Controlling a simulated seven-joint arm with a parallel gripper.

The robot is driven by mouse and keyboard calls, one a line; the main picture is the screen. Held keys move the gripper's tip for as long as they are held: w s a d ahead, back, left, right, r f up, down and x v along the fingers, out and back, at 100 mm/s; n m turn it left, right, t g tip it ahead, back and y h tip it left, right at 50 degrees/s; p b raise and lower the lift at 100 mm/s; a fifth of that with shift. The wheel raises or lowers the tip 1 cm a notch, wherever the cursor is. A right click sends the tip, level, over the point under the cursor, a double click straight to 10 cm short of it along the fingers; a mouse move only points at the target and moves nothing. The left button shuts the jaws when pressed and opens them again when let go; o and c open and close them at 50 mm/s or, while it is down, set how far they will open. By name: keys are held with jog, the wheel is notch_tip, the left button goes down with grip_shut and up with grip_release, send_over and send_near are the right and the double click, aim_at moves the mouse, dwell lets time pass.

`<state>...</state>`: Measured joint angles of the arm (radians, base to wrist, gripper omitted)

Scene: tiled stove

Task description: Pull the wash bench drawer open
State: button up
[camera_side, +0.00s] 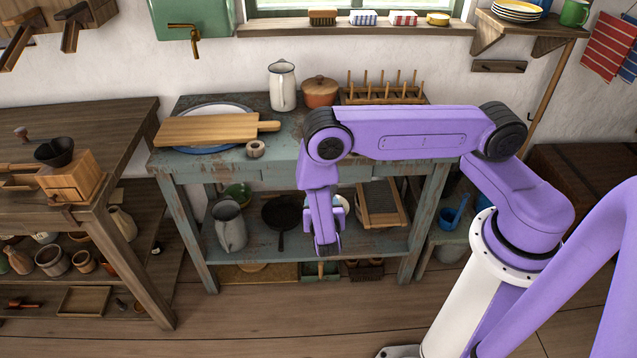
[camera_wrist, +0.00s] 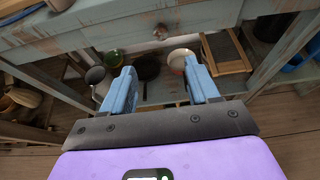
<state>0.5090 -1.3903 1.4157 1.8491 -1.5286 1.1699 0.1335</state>
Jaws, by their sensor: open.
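The wash bench (camera_side: 190,185) is a worn blue-grey table with a lower shelf, in the middle of the side view. Its drawer front (camera_wrist: 205,17) runs across the top of the wrist view, with a small round knob (camera_wrist: 160,31). The drawer looks shut, flush with the bench front. In the side view my gripper (camera_side: 327,247) points down in front of the bench.
A metal pitcher (camera_side: 229,226), dark pan (camera_side: 281,214) and wooden frame (camera_side: 382,203) are on the shelf. Floor in front is clear.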

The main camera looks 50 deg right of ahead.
jog(key=x, duration=1.5)
jog(key=shift+w+d+f, duration=0.2)
jog(key=shift+d, duration=0.1)
grip_shut()
